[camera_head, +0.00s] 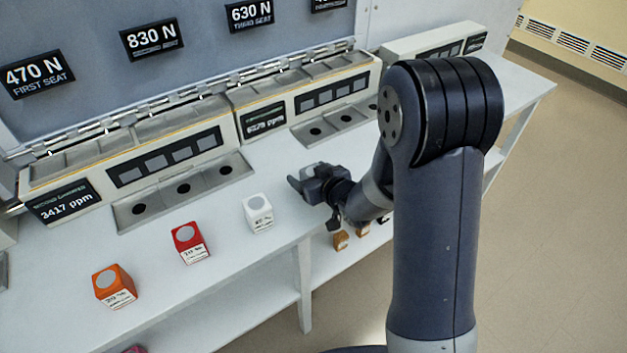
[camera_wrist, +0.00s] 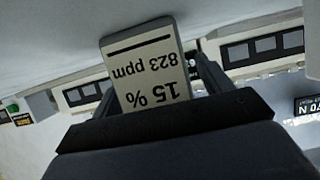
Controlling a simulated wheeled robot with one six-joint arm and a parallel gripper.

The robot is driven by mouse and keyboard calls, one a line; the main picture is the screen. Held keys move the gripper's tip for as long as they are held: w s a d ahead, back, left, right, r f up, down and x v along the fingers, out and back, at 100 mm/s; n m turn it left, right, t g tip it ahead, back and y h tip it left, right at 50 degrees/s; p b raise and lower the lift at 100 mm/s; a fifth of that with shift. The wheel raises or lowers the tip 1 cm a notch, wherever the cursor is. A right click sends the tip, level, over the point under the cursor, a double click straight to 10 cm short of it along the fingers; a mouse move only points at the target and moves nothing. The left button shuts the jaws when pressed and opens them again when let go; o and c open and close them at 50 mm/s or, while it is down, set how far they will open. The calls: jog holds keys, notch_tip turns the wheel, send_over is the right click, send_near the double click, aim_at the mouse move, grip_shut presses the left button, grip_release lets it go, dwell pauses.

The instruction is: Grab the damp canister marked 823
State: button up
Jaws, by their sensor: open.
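The canister marked 823 ppm and 15 % (camera_wrist: 147,65) fills the middle of the wrist view. Its pale label appears upside down with a dark bar at the far edge. My gripper (camera_wrist: 157,85) is open, with one finger on each side of the canister. I cannot tell whether the fingers touch it. In the head view my gripper (camera_head: 303,178) is low over the bench front, and the canister is mostly hidden by it. Dampness cannot be made out.
A white canister (camera_head: 258,212), a red canister (camera_head: 190,243) and an orange canister (camera_head: 113,286) stand along the bench (camera_head: 225,268) to the left. Chamber units with grey hole plates (camera_head: 183,188) line the back. Small orange blocks (camera_head: 341,240) sit lower, below the bench top.

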jog(key=shift+c, duration=0.2)
jog(key=c, duration=1)
jog(key=shift+c, duration=0.4)
jog(key=shift+r, duration=0.1)
